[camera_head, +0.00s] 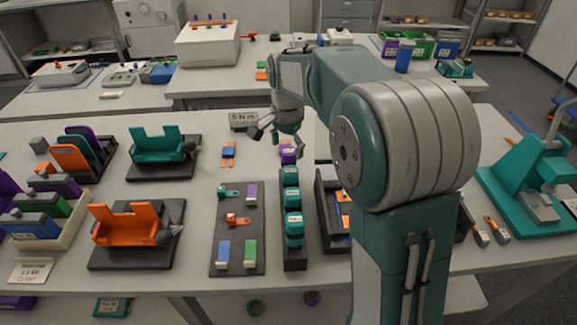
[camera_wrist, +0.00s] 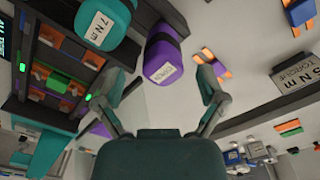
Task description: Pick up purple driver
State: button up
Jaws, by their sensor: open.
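In the wrist view the purple driver (camera_wrist: 166,55) shows a white label and lies just beyond the gap between my fingers. My gripper (camera_head: 277,142) is above and partly in front of it in the head view, hiding some of it. In the wrist view my gripper (camera_wrist: 160,88) is open, its fingers spread and nothing between them. A teal driver (camera_wrist: 102,22) marked 7 Nm is left of the purple one.
A dark mat (camera_head: 238,265) with small coloured parts lies left of the rack. A dark bin (camera_head: 332,245) stands close on its right. A torque sign (camera_head: 243,120) stands near my gripper. Orange (camera_head: 135,230) and teal (camera_head: 158,147) fixtures stand farther left.

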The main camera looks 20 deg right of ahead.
jog(key=f, duration=0.6)
jog(key=shift+w+d+f, duration=0.2)
jog(key=shift+w+d, duration=0.05)
jog(key=shift+w, duration=0.1)
grip_shut()
